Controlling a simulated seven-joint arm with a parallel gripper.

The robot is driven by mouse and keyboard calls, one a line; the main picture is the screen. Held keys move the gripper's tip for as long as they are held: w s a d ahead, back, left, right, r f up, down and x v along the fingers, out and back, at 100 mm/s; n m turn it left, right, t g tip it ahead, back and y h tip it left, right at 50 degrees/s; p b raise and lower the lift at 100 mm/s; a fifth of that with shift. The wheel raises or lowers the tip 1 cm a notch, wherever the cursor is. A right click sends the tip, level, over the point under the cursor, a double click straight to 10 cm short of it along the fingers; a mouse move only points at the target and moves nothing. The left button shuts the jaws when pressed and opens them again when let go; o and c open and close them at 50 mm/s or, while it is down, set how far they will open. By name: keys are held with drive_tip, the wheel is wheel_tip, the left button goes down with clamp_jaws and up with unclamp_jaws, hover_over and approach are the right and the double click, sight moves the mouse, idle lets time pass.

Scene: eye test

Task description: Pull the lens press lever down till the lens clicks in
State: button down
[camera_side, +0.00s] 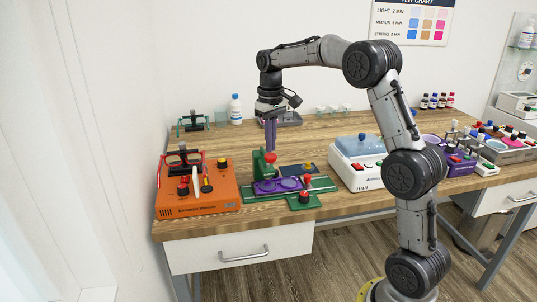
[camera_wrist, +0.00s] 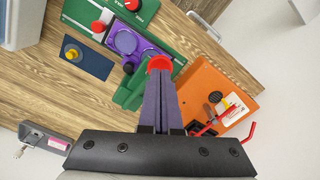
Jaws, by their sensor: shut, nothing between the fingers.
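The green lens press (camera_side: 258,164) stands on the bench in the side view, with a red ball knob (camera_side: 270,157) on its lever. A purple lens holder (camera_side: 278,186) with round recesses lies on the green base in front of it. My gripper (camera_side: 270,149) points straight down, with its purple fingers shut, just above the red knob. In the wrist view the fingertips (camera_wrist: 160,73) overlap the edge of the red knob (camera_wrist: 160,63); I cannot tell whether they touch it. The fingers and knob hide part of the press and lever.
An orange machine (camera_side: 200,198) stands left of the press, and a white machine with a blue lid (camera_side: 358,145) to the right. A dark blue mat with a yellow knob (camera_wrist: 72,53) lies near the base.

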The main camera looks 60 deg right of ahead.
sight(271, 155)
drive_tip(key=shift+f, duration=2.55)
idle(0.9)
drive_tip(key=shift+r, duration=4.25)
